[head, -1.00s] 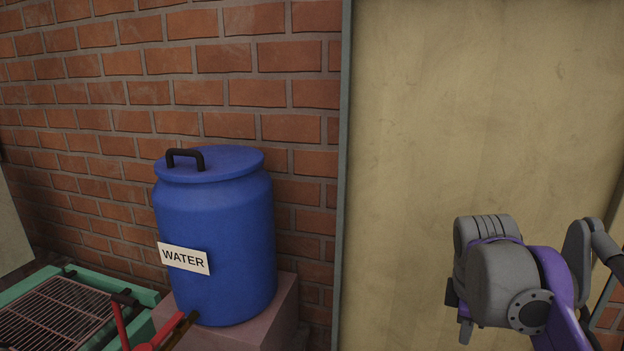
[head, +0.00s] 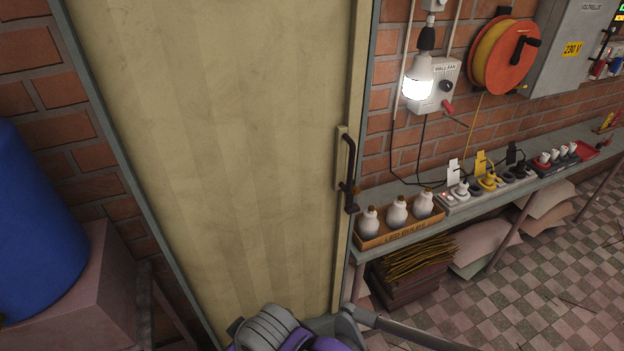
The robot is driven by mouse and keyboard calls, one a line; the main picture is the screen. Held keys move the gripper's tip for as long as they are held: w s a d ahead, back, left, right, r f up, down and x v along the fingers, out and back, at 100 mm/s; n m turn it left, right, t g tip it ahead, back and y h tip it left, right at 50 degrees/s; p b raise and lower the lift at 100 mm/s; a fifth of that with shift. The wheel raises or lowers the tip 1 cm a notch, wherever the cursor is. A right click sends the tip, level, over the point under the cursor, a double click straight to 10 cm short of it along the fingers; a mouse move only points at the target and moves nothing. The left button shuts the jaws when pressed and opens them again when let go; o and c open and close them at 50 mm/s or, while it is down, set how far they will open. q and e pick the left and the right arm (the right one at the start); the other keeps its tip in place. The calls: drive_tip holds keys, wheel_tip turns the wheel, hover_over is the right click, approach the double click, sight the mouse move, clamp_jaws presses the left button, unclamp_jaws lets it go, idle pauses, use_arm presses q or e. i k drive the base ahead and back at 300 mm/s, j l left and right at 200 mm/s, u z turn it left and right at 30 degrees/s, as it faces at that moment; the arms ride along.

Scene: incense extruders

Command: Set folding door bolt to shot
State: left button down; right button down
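The tall beige folding door (head: 220,150) fills the middle of the head view, inside a grey-green frame. Its panel looks closed across the opening. At its right edge a pale plate carries a dark upright bar handle (head: 349,160). A small dark fitting (head: 350,196), perhaps the bolt, sits at the handle's lower end by the frame. I cannot tell whether the bolt is shot or drawn. Part of my purple and grey arm shows at the bottom edge, below and left of the handle. No gripper fingers are in view.
A shelf (head: 403,183) right of the door holds a box of bulbs (head: 400,232) and power strips with plugs. A lit bulb (head: 417,85) and an orange cable reel (head: 504,55) hang above. A blue barrel (head: 35,225) stands left. Checkered floor (head: 530,280) is open at lower right.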

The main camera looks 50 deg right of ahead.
sight(356, 190)
drive_tip(key=z, duration=2.25)
